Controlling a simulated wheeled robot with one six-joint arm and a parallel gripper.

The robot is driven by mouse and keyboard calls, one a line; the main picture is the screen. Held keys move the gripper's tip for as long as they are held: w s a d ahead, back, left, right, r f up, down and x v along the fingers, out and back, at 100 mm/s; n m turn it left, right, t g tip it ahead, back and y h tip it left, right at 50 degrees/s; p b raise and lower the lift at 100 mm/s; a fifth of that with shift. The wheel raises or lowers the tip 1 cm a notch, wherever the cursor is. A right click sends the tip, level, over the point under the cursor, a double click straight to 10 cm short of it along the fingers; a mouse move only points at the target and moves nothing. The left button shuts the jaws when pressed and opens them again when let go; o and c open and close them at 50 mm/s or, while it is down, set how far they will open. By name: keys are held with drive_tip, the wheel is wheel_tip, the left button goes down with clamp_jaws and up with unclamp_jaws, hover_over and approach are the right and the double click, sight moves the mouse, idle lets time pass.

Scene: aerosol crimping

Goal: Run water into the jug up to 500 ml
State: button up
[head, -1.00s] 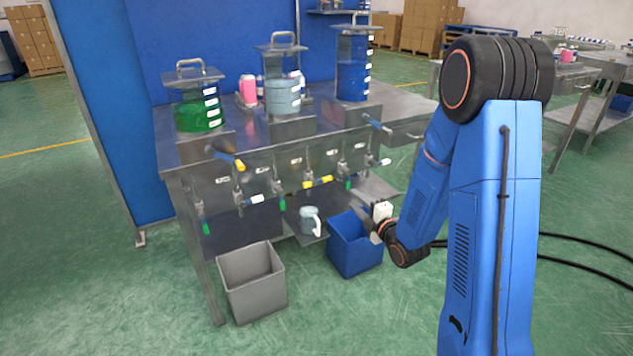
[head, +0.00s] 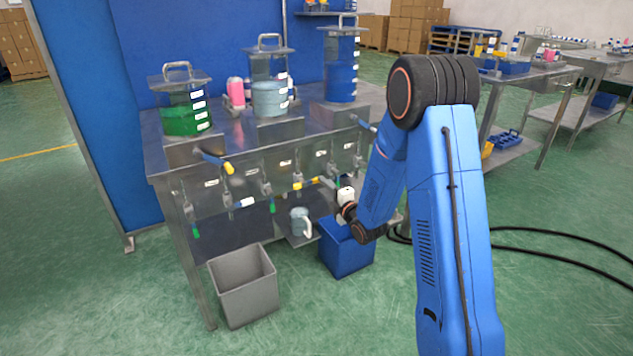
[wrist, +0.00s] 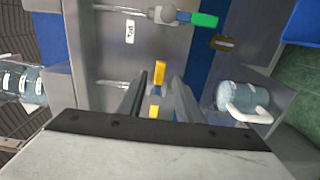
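The jug (head: 299,222), clear with a white handle, stands upright on the low shelf under the middle of the bench. It also shows at the right of the wrist view (wrist: 238,98); its water level is not readable. A yellow valve handle (head: 304,183) sits on the bench front above the jug. My gripper (wrist: 160,92) is open, its two fingers either side of the yellow handle in the wrist view; contact cannot be told. The middle tank (head: 268,98) holds pale, clear liquid.
A green tank (head: 186,115) and a blue tank (head: 341,75) flank the middle one on the bench. A grey bin (head: 244,285) and a blue bin (head: 346,255) stand on the floor in front. Other coloured valve handles line the bench front.

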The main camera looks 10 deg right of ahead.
sight(316, 180)
drive_tip(key=shift+x, duration=2.9)
clamp_jaws()
